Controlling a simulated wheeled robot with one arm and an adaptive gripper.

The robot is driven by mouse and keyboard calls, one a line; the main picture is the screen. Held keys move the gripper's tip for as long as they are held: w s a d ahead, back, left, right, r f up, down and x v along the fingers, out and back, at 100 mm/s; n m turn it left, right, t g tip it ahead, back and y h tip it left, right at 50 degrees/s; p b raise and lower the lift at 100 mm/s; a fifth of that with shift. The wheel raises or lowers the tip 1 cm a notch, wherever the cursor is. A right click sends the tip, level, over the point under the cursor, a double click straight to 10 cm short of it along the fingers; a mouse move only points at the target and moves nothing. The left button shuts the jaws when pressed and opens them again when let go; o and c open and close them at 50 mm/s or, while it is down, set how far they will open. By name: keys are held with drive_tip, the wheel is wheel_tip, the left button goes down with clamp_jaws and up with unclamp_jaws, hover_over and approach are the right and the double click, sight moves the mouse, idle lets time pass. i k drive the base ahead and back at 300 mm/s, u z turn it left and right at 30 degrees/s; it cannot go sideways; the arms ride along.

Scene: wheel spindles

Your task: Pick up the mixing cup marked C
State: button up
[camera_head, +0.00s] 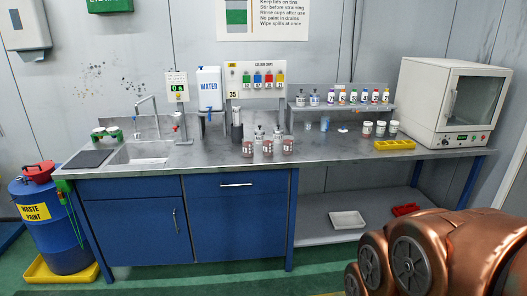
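Several small cups with pinkish-red contents and pale labels stand grouped on the bench top near the middle. The front ones are a left cup (248,149), a middle cup (267,148) and a right cup (287,146). More clear containers (259,134) stand just behind them and are partly hidden. The marks on the cups are too small to read, so I cannot tell which is marked C. Copper-coloured links of my arm fill the lower right. My gripper is not in view.
The steel bench (330,148) carries a sink (142,153) at left and a white oven (455,102) at right. Labelled jars (367,129) and a yellow tray (394,145) stand before the oven. Small bottles line a raised shelf (325,106). A waste-paint drum (45,235) stands at far left.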

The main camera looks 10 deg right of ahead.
sight(288, 141)
drive_tip(key=z, duration=0.5)
drive_tip(key=i, duration=1.3)
drive_tip(key=u, duration=0.5)
drive_tip(key=i, duration=1)
drive_tip(key=u, duration=0.75)
